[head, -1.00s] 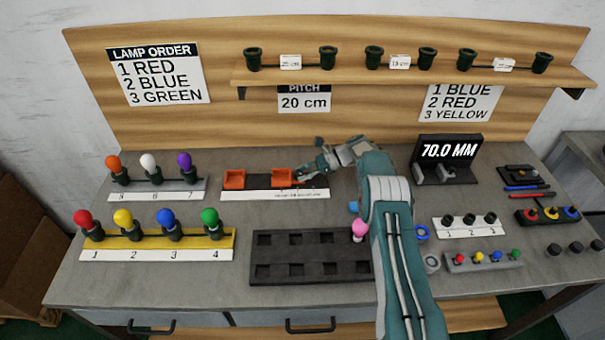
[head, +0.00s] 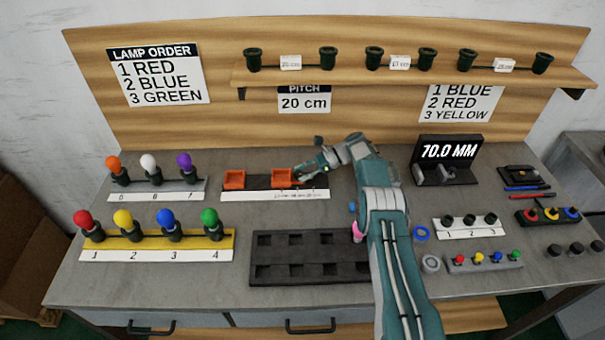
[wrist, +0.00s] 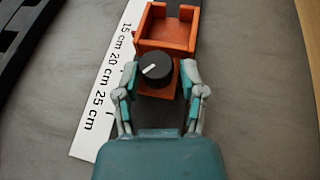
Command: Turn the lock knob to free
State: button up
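The lock knob (wrist: 155,70) is a round black knob with a white pointer line, on the orange slider block (wrist: 168,35) in the wrist view. The pointer slants toward the left. My gripper (wrist: 160,75) is open, with one finger on each side of the knob; small gaps seem to show, and contact cannot be told. In the head view my gripper (head: 308,176) is at the right end of the slider rail, beside the right orange block (head: 283,176). The knob is too small to make out there.
A white ruler strip (wrist: 97,100) marked 15, 20 and 25 cm lies along the rail. A second orange block (head: 234,178) sits at the rail's left. A black tray (head: 310,255) lies in front. The display (head: 447,151) reads 70.0 MM.

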jog(key=shift+o, duration=0.2)
notch_tip(320, 180, up, 10)
jog(key=shift+f, duration=0.1)
dwell(0.5)
jog(key=shift+w, duration=0.1)
jog(key=shift+a+m+h, duration=0.15)
jog(key=shift+m+h, duration=0.25)
jog(key=shift+h, duration=0.2)
jog(key=shift+m+t+h, duration=0.5)
jog(key=shift+h, duration=0.3)
jog(key=f+t+h, duration=0.1)
jog(key=f+h, duration=0.1)
jog(key=f, duration=0.1)
jog(key=f+m+h, duration=0.1)
jog(key=f+h, duration=0.1)
jog(key=f, duration=0.1)
jog(key=f+m+t+h, duration=0.1)
jog(key=f, duration=0.2)
jog(key=shift+s+a+t+h, duration=0.25)
jog(key=shift+s+t+h, duration=0.05)
jog(key=shift+s+h, duration=0.1)
